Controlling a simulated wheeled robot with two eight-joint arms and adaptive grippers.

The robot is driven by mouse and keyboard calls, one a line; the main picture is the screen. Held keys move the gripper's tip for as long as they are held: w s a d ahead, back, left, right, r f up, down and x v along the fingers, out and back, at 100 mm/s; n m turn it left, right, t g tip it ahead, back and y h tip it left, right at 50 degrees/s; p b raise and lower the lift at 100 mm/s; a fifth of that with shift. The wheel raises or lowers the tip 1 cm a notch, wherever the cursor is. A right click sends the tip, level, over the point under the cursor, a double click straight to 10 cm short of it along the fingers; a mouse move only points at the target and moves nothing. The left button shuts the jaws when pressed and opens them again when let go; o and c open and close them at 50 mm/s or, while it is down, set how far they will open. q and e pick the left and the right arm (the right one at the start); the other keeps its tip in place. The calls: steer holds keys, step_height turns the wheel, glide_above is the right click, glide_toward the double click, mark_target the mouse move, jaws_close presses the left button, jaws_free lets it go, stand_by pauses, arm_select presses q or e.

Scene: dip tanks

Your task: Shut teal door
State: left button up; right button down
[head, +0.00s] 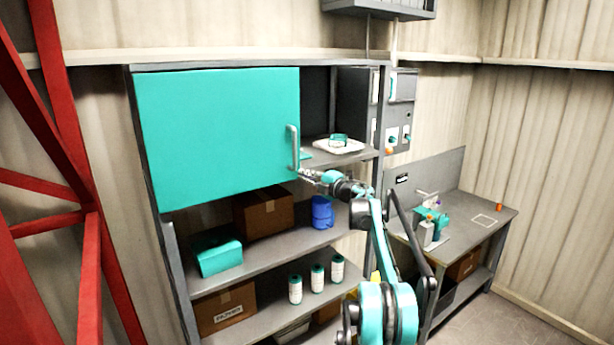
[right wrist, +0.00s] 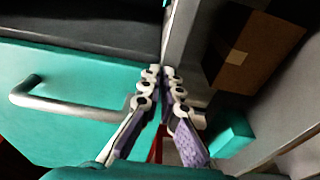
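The teal door (head: 217,135) covers the left part of the cabinet's upper compartment; the compartment shows open to its right. A bar handle (head: 293,147) stands near its right edge. In the right wrist view the door (right wrist: 75,125) and its handle (right wrist: 65,105) are at left. My right gripper (head: 306,174) is at the door's lower right corner, just below the handle and not around it. In the right wrist view my right gripper (right wrist: 160,75) has its fingertips close together over the door's edge, with nothing seen between them; contact is unclear. My left gripper is out of view.
A white tray (head: 350,148) sits in the open compartment. Shelves below hold a cardboard box (head: 264,213), a teal box (head: 217,255), a blue container (head: 322,211) and several white canisters. A workbench (head: 475,222) stands at right. Red steel framing (head: 88,270) is at left.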

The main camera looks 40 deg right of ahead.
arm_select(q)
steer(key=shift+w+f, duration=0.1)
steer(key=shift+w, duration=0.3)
arm_select(e)
steer(key=s, duration=1.1)
steer(key=shift+s+d, duration=0.35)
steer(key=shift+d, duration=0.05)
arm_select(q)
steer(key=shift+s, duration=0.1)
arm_select(e)
steer(key=shift+s, duration=0.15)
